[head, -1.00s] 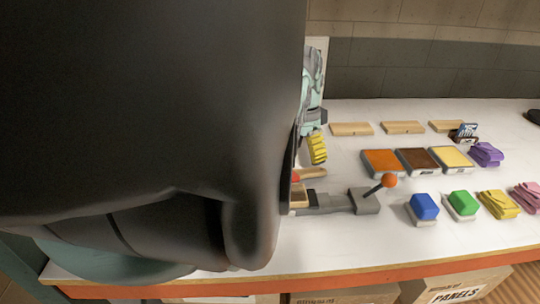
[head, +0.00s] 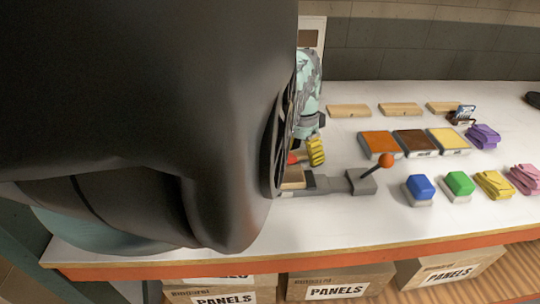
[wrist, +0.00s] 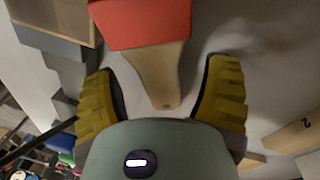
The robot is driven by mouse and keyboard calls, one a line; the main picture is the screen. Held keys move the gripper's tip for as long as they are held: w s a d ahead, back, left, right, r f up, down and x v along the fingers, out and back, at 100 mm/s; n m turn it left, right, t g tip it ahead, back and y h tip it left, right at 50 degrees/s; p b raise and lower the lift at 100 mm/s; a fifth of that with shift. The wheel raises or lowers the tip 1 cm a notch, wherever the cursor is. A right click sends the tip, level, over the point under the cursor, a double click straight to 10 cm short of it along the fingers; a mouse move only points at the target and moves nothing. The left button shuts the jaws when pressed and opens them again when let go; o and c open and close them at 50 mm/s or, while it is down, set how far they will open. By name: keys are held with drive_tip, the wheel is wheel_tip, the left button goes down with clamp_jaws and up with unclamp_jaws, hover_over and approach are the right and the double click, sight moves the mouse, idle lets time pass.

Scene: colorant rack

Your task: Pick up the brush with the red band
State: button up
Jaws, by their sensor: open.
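The brush shows in the wrist view with its red band (wrist: 150,22) at the top and its tapered wooden handle (wrist: 160,72) pointing toward my gripper. My gripper (wrist: 163,82) is open, with one yellow finger on each side of the handle and a gap on both sides. In the head view a yellow finger of my gripper (head: 316,152) is beside the handle, and a bit of the red band (head: 292,159) shows at the edge of my dark arm. The rest of the brush is hidden there.
Coloured pads (head: 378,144), a blue block (head: 420,187) and folded cloths (head: 493,185) stand to the right on the white bench.

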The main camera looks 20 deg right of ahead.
sight(306, 156)
drive_tip(key=shift+c, duration=0.2)
clamp_jaws()
idle(0.6)
wheel_tip(306, 156, up, 4)
drive_tip(key=p, duration=0.4)
drive_tip(key=shift+a+r+p, duration=0.1)
drive_tip(key=shift+r+p, duration=0.05)
drive_tip(key=shift+p, duration=0.25)
drive_tip(key=s+p, duration=0.1)
drive_tip(key=p, duration=0.2)
drive_tip(key=shift+s+a, duration=0.15)
drive_tip(key=s+p, duration=0.4)
drive_tip(key=p, duration=0.1)
drive_tip(key=s+a+p, duration=0.1)
drive_tip(key=s+p, duration=0.3)
drive_tip(key=p, duration=0.2)
drive_tip(key=s+a+p, duration=0.1)
drive_tip(key=s+p, duration=0.4)
drive_tip(key=p, duration=0.1)
drive_tip(key=shift+a+r, duration=0.25)
drive_tip(key=shift+r, duration=0.15)
drive_tip(key=shift+s+f+p, duration=0.1)
drive_tip(key=shift+s+p, duration=0.3)
drive_tip(key=shift+s, duration=0.25)
